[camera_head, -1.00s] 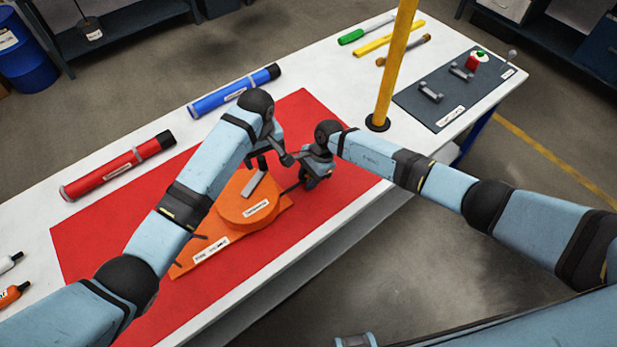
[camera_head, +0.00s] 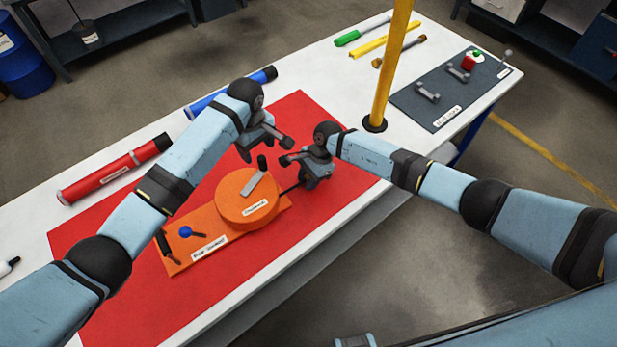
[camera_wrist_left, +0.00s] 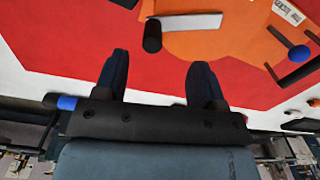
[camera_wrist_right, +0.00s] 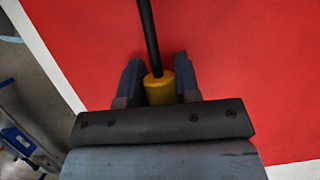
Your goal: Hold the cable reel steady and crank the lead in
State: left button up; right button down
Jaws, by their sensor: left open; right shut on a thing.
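The orange cable reel (camera_head: 235,210) lies on the red mat, a round drum on a flat base. Its crank (camera_head: 254,183) is a silver arm with an upright black knob (camera_head: 262,162). My left gripper (camera_head: 266,150) is open and empty, beyond the knob and apart from it. The left wrist view shows the knob (camera_wrist_left: 152,36) ahead of the spread fingers. My right gripper (camera_head: 298,172) is shut on the yellow end (camera_wrist_right: 159,89) of the black lead (camera_wrist_right: 149,35), to the right of the reel. The lead (camera_head: 289,190) runs to the drum.
A blue ball lever (camera_head: 186,231) stands on the reel's base at the left. Red (camera_head: 117,170) and blue (camera_head: 215,98) tubes lie behind the mat. A yellow post (camera_head: 388,70) rises at the right, beside a grey tray (camera_head: 408,106). The red mat (camera_head: 110,270) is clear around the reel.

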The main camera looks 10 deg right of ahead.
aim_at(259, 160)
pick_arm(q)
jog(key=shift+f, duration=3.8)
jog(key=shift+a, duration=0.1)
jog(key=c, duration=1.1)
